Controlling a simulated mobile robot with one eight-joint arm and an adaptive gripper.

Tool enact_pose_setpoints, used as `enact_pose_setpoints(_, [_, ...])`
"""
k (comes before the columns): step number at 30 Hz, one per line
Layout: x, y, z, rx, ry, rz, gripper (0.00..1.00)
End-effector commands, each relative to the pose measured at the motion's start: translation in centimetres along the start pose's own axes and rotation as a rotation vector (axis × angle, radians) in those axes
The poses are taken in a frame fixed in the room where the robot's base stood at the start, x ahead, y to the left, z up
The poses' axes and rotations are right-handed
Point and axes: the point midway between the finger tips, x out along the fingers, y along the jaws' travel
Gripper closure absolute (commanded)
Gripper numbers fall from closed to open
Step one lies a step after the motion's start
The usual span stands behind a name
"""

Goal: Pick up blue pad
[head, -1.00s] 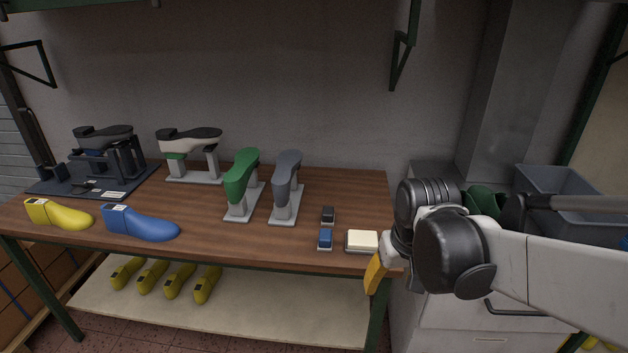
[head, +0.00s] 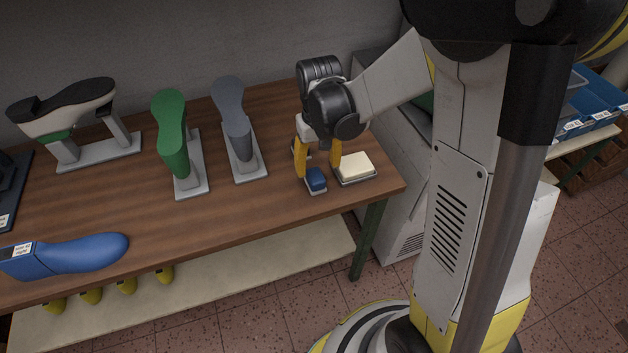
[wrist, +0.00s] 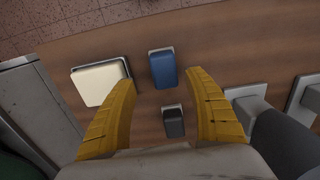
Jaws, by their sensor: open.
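The blue pad (head: 316,178) is a small block on a thin grey base near the front right of the wooden table. In the wrist view the blue pad (wrist: 163,68) lies just beyond the fingertips, in line with the gap between them. My gripper (head: 318,171) has yellow fingers spread apart above the table, one on each side of the blue pad in the head view. In the wrist view my gripper (wrist: 160,82) is open and empty. A dark grey pad (wrist: 174,122) lies between the fingers there, and is mostly hidden in the head view.
A cream pad in a grey tray (head: 355,168) sits close to the right finger. A green last (head: 172,130) and a grey last (head: 235,118) stand to the left on grey stands. A blue last (head: 75,255) lies at the front left. The table's front edge is near.

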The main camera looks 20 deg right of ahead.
Motion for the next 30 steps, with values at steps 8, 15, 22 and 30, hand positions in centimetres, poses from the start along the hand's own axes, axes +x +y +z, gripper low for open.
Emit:
enact_pose_setpoints(8, [3.4, -0.6, 0.5, 0.0, 0.0, 0.0, 0.39])
enact_pose_setpoints(15, [5.3, -0.6, 0.5, 0.0, 0.001, 0.0, 0.39])
enact_pose_setpoints(22, [5.2, -0.6, 0.5, 0.0, 0.0, 0.0, 0.68])
enact_pose_setpoints(30, [5.2, -0.6, 0.5, 0.0, 0.0, 0.0, 0.97])
